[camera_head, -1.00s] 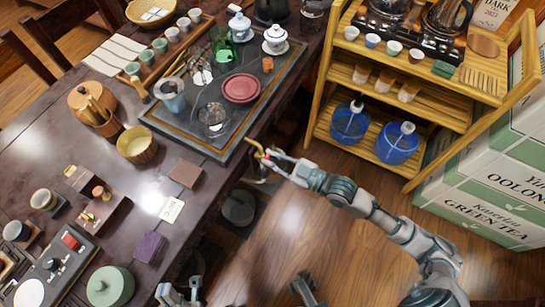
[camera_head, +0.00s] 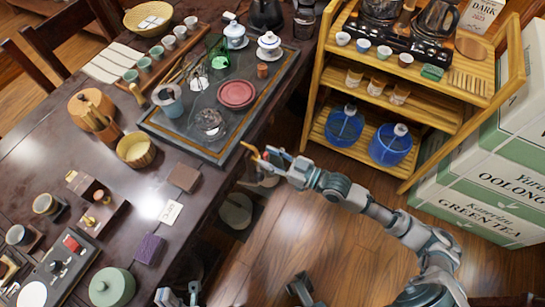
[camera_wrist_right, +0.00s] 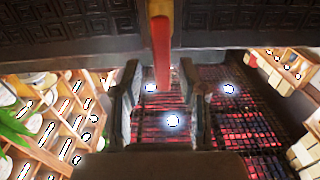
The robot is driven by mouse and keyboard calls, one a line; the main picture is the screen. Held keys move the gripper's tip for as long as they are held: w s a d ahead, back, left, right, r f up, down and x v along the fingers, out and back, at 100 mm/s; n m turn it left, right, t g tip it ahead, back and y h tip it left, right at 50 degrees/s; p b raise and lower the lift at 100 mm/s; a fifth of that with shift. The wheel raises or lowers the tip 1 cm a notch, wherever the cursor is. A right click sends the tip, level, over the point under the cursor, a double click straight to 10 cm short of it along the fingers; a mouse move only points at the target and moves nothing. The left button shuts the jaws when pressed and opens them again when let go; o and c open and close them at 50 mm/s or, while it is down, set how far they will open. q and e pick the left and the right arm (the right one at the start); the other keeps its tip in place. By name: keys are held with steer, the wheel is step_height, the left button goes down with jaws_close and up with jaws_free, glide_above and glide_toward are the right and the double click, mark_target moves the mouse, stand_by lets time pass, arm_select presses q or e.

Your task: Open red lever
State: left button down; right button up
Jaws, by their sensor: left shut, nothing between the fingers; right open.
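The red lever (camera_wrist_right: 161,50) hangs down from a yellow piece at the top of the right wrist view. Its lower end lies between the two spread fingers of my right gripper (camera_wrist_right: 158,95); I see no clear contact. In the head view the lever (camera_head: 250,150) shows as a small orange piece at the table's right edge, with my right gripper (camera_head: 268,161) beside it. The right gripper is open. What appears to be my left gripper (camera_head: 178,297) is shut and empty at the bottom edge, partly cut off and well away from the lever.
The dark table (camera_head: 40,150) holds a tea tray (camera_head: 215,152), a wooden bowl (camera_head: 136,148), a green lidded pot (camera_head: 111,286) and several small items. A wooden shelf (camera_head: 475,122) with blue jugs and tea boxes (camera_head: 470,205) stand at the right. The floor (camera_head: 290,235) between is mostly clear.

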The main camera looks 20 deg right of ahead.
steer(key=v, duration=1.2)
steer(key=shift+d+f, duration=0.1)
